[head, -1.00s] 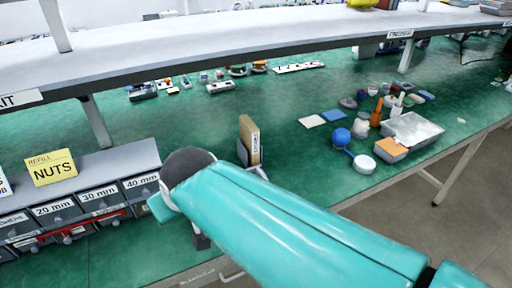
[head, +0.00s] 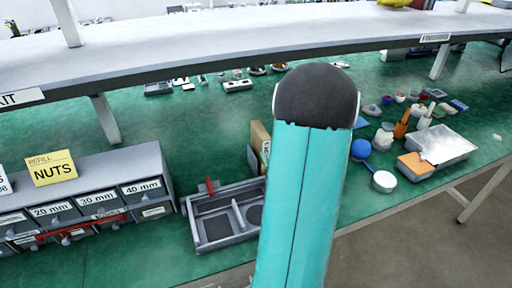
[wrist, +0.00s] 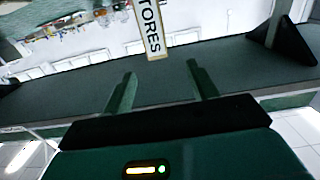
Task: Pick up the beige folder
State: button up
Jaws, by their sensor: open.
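The beige folder (head: 257,137) stands upright on the green bench in the head view, a white label on its spine. My arm hides its right side and lower part. In the wrist view, my gripper (wrist: 161,72) is open, with nothing between its two fingers. In the head view the gripper is hidden behind my arm.
A grey compartment tray (head: 198,232) lies left of my arm, a red-handled item at its back. A drawer unit (head: 150,165) with a NUTS sign stands at the left. A white shelf (head: 200,62) spans above the bench. Bottles and a metal box (head: 445,150) stand at right.

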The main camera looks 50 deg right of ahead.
aim_at(262, 134)
jog(key=x, duration=0.7)
jog(key=shift+s+d, duration=0.2)
jog(key=shift+d, duration=0.15)
jog(key=shift+x, duration=3)
jog(key=shift+a, duration=0.1)
grip_shut()
